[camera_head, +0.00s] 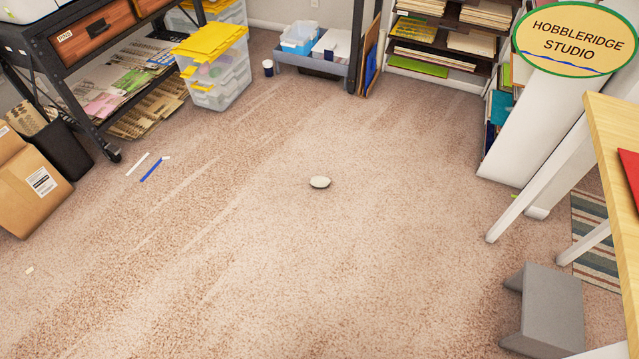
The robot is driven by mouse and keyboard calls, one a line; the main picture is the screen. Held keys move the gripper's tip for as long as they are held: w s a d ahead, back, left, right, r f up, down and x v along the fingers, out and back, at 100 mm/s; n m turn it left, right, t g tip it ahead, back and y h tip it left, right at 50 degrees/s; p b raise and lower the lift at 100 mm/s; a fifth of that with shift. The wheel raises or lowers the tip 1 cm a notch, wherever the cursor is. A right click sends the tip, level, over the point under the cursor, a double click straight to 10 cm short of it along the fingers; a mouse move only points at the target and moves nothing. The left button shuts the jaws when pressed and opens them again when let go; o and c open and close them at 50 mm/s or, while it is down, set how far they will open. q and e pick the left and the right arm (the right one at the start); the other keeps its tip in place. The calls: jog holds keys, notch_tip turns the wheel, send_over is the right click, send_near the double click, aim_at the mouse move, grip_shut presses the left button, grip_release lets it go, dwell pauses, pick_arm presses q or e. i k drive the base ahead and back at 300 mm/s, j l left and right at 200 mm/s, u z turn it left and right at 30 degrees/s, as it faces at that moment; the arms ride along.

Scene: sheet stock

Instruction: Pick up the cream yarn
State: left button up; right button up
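A small, pale, rounded, flattish object (320,182) lies alone on the carpet near the middle of the head view. It is cream to grey-green in colour. It may be the cream yarn, but it is too small in the picture to tell. Nothing touches it. Neither of my grippers shows in this view.
Open carpet (270,270) surrounds the pale object. Cardboard boxes (38,190) and a dark shelf cart stand left. Clear bins with yellow lids (215,75) stand behind. A grey step stool (545,312) and a wooden table (612,130) are at right. Blue and white strips lie left.

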aim_at(317, 181)
jog(key=i+l+u, duration=0.3)
jog(key=i, duration=0.25)
jog(key=i+l+u, duration=0.25)
jog(key=i+l, duration=0.25)
